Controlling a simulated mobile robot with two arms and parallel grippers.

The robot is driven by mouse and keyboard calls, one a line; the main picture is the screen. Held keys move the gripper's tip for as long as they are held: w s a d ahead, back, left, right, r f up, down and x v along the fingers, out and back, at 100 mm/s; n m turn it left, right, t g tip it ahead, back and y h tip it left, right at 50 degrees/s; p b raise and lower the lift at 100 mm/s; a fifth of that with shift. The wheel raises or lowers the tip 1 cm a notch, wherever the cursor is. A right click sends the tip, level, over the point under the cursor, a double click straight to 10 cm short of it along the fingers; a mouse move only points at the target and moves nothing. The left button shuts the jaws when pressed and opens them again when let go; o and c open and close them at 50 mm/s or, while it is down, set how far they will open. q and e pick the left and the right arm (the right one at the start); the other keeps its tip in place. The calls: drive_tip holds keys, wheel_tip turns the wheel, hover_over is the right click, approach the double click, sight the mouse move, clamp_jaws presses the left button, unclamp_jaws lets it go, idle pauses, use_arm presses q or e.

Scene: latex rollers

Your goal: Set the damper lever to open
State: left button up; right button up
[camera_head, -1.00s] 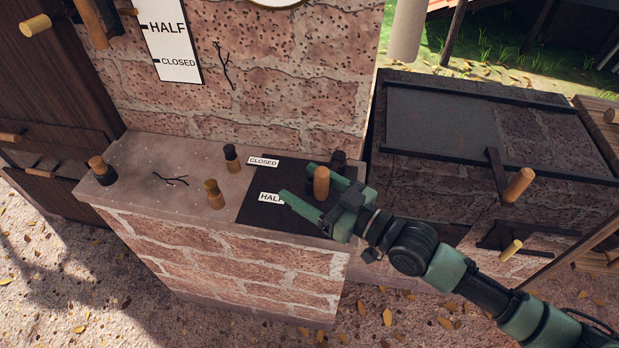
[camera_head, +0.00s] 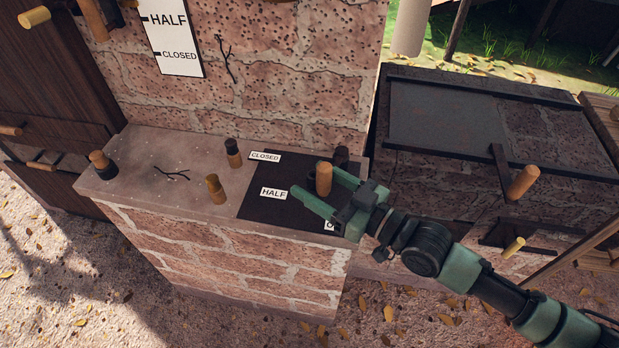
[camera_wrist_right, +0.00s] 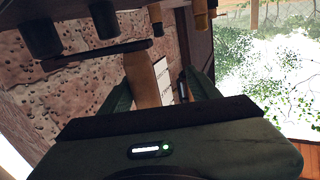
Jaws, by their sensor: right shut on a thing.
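The damper lever's wooden handle (camera_head: 324,178) stands up from a black plate (camera_head: 262,212) on the brick ledge. The plate carries a CLOSED label (camera_head: 265,156) at the back, a HALF label (camera_head: 273,193) to the left of the handle, and a partly hidden label starting with O (camera_head: 330,225) near the front edge. My right gripper (camera_head: 316,181) comes in from the right, its green fingers shut on the handle. In the right wrist view the handle (camera_wrist_right: 142,78) is between the fingers. The lever's lower part is hidden. My left gripper is not in view.
At right is a brick box with a dark lid (camera_head: 445,125) and a protruding wooden handle (camera_head: 522,181).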

drive_tip(key=v, duration=0.5)
drive_tip(key=shift+s+d+f, duration=0.2)
drive_tip(key=shift+s, duration=0.1)
drive_tip(key=shift+s+d+r, duration=0.15)
